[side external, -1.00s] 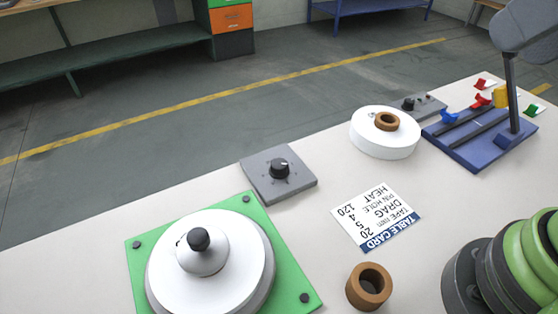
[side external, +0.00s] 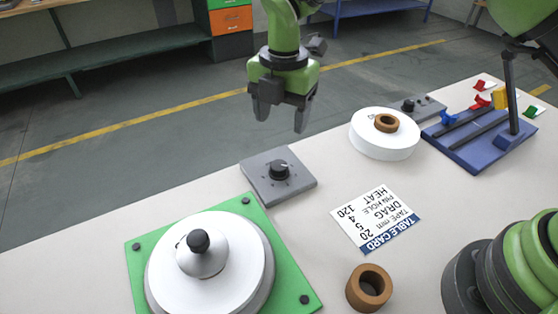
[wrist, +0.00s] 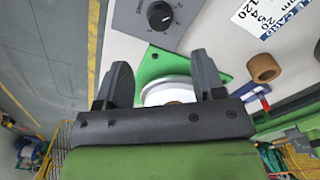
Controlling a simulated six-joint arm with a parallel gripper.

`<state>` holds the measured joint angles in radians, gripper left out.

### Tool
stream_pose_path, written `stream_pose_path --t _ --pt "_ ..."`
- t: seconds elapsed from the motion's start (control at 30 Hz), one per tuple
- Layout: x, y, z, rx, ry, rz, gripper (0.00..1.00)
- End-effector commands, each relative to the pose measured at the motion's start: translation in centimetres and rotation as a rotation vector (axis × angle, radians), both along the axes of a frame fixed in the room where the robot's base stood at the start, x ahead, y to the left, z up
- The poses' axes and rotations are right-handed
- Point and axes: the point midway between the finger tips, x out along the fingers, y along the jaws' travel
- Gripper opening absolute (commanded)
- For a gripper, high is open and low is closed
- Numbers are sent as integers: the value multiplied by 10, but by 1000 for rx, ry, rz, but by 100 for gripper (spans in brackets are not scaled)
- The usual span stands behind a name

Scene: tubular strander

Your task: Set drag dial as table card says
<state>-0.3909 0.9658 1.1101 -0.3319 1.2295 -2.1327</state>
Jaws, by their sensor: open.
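The drag dial is a black round knob (side external: 279,169) on a grey square plate (side external: 300,187) near the table's far edge. It also shows in the wrist view (wrist: 160,16), with a white pointer mark and printed numbers around it. The number at its pointer is too small to tell. The white table card (side external: 376,218) lies upside down in the side view; its DRAG line appears to read 5. It is partly seen in the wrist view (wrist: 270,14). My gripper (side external: 282,118) is open and empty, above and beyond the dial, not touching it.
A green plate (side external: 137,262) with a white stepped disc (side external: 220,275) stands left of the dial. A brown ring (side external: 369,288) stands nearer. A white roll (side external: 385,140) with a brown ring on top and a blue rack (side external: 470,150) are to the right.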

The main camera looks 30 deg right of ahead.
Motion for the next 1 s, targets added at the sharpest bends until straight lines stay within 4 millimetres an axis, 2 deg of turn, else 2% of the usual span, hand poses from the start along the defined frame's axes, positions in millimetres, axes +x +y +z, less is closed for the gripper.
stream_pose_path --t 0.1,0.27,0.5,0.7,1.0 --pt "1 4 -15 -13 15 76 63" --pt "1 5 -32 -17 19 93 63" --pt "0 4 -77 -17 19 89 63" --pt "1 4 -105 -16 15 87 63" --pt "1 4 -115 -15 13 87 63"
